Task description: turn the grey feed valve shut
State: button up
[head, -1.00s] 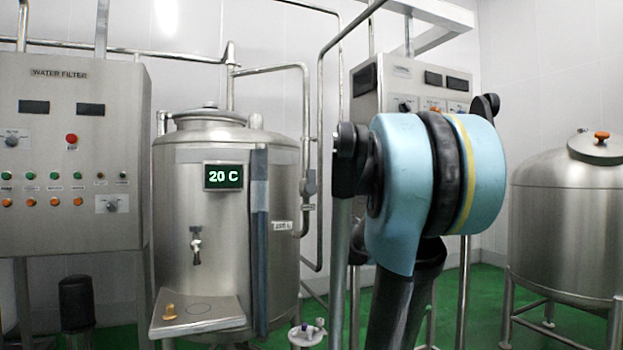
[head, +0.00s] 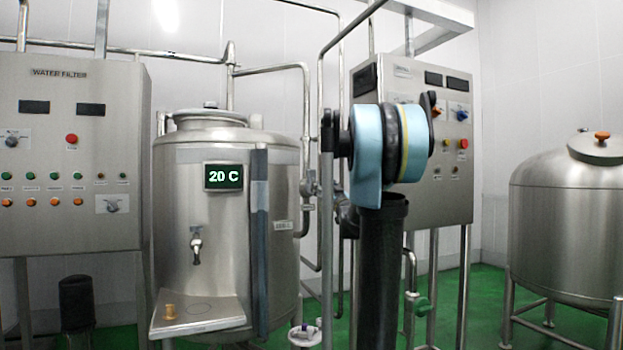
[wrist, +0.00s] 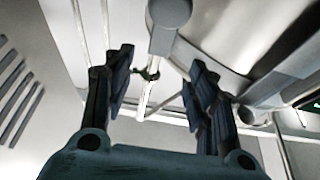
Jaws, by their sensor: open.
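A small grey valve (head: 309,187), which looks like the feed valve, sits on the pipe at the right side of the steel tank (head: 220,230) in the head view. My gripper (wrist: 160,66) is open and shows in the wrist view with nothing between its fingers. A grey round-ended part (wrist: 170,13) lies beyond the fingertips at the top; I cannot tell whether it is the valve. A small green part (wrist: 147,73) shows farther off through the gap. In the head view my arm hides the gripper.
A water filter panel (head: 70,170) stands at the left and another control panel (head: 440,190) behind my arm. Vertical pipes run close to the valve. A second tank (head: 570,235) stands far right.

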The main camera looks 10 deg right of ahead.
aim_at(313, 175)
jog(key=x, duration=1.3)
jog(key=shift+s, duration=0.1)
grip_shut()
